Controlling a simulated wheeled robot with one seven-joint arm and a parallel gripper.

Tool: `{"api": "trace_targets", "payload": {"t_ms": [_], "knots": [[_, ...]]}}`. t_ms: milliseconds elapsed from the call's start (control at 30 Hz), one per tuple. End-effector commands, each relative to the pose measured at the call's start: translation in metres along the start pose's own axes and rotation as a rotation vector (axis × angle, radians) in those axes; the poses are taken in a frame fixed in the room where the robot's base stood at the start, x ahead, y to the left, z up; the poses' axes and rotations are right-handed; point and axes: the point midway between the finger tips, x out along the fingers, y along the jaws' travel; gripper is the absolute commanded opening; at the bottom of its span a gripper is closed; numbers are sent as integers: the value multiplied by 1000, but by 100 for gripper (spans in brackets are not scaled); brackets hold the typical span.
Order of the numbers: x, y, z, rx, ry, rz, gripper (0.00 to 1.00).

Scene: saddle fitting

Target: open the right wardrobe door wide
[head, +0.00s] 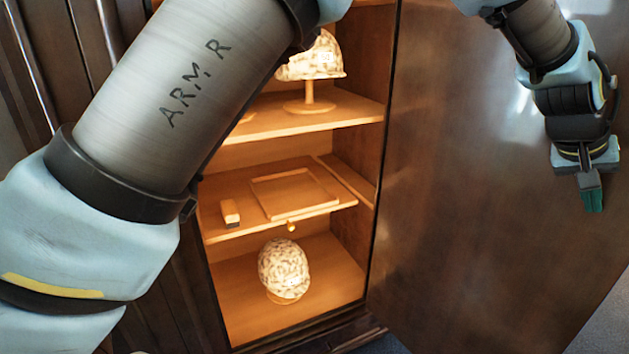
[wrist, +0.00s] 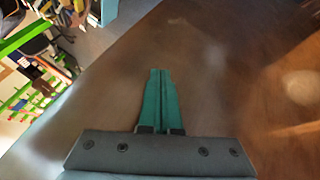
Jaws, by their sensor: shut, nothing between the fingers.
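The right wardrobe door (head: 470,190) is dark brown and stands swung open to the right of the lit wardrobe interior. Its inner face shows in the head view, and its brown surface fills much of the wrist view (wrist: 230,60). My gripper (head: 592,203) is in front of the door's face near its outer right part, pointing down. Its green fingers are shut together and empty, as the wrist view (wrist: 161,72) also shows. I cannot tell whether the fingertips touch the door. No handle shows on the visible face of the door.
The wardrobe shelves hold patterned helmets (head: 284,268), a tray (head: 293,192) and a small block (head: 230,213). My arm covers much of the left side in the head view. Floor (head: 612,318) shows at lower right. Green shelving (wrist: 22,100) shows beyond the door's edge.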

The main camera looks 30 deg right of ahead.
Motion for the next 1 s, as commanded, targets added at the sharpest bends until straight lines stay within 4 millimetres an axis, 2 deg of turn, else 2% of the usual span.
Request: {"api": "trace_targets", "payload": {"t_ms": [167,400,600,800,1000], "knots": [[-16,-1,-1,0,5,1,0],[-64,-2,0,0,5,0,0],[-95,-1,0,0,3,0,0],[-107,0,1,0,0,0,0],[-107,0,0,0,0,-1,0]]}}
